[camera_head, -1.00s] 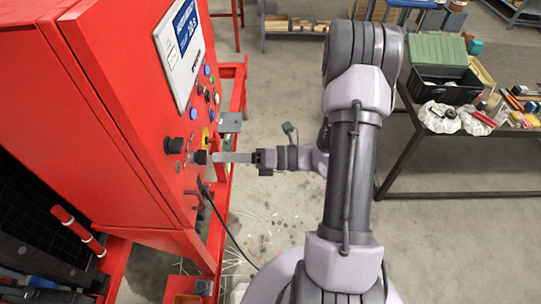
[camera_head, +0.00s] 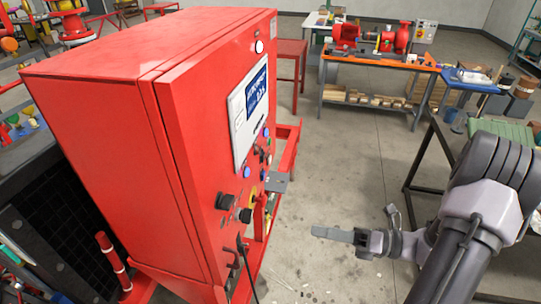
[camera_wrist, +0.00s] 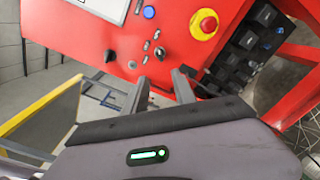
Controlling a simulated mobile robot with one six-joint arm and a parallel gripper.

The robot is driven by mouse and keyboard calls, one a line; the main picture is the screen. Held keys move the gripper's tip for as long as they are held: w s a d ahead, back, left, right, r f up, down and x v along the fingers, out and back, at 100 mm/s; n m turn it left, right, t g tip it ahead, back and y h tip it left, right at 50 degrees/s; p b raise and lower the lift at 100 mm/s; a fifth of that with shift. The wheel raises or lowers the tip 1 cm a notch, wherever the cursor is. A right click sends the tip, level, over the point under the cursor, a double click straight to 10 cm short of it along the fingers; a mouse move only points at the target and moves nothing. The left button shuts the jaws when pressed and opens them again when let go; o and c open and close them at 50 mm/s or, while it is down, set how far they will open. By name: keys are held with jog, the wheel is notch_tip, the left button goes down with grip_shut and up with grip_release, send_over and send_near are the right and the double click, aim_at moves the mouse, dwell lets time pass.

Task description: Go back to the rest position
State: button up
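My gripper (camera_head: 318,232) is clear of the red control cabinet (camera_head: 115,80), to the right of its panel with floor showing between them. In the wrist view two dark grey fingers of my gripper (camera_wrist: 161,88) stand apart with nothing held between them. My arm (camera_head: 465,245) reaches in from the lower right. The cabinet's face carries a display (camera_head: 256,90), coloured buttons, and black knobs, one of them the lower black knob (camera_head: 246,215). The wrist view shows a red emergency button (camera_wrist: 208,24) on a yellow base, ahead of the fingers.
A dark-framed table (camera_head: 432,150) stands at the right, close to my arm. A workbench (camera_head: 385,62) with a red pump stands at the back. A small grey plate (camera_head: 277,182) juts from the cabinet's side frame. Floor between cabinet and table is open.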

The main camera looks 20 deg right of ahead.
jog(key=s+a+f+n+g+h+b, duration=0.2)
jog(key=a+n+h+b, duration=0.4)
jog(key=n, duration=0.9)
jog(key=s+a+f+n+g+h+b, duration=0.2)
jog(key=s+a+f+n+h+b, duration=0.2)
jog(key=a+n+b, duration=0.8)
jog(key=shift+s+f+n+g+h+b, duration=0.35)
jog(key=shift+s+n+h+b, duration=0.85)
jog(key=shift+n, duration=0.8)
jog(key=shift+s, duration=0.2)
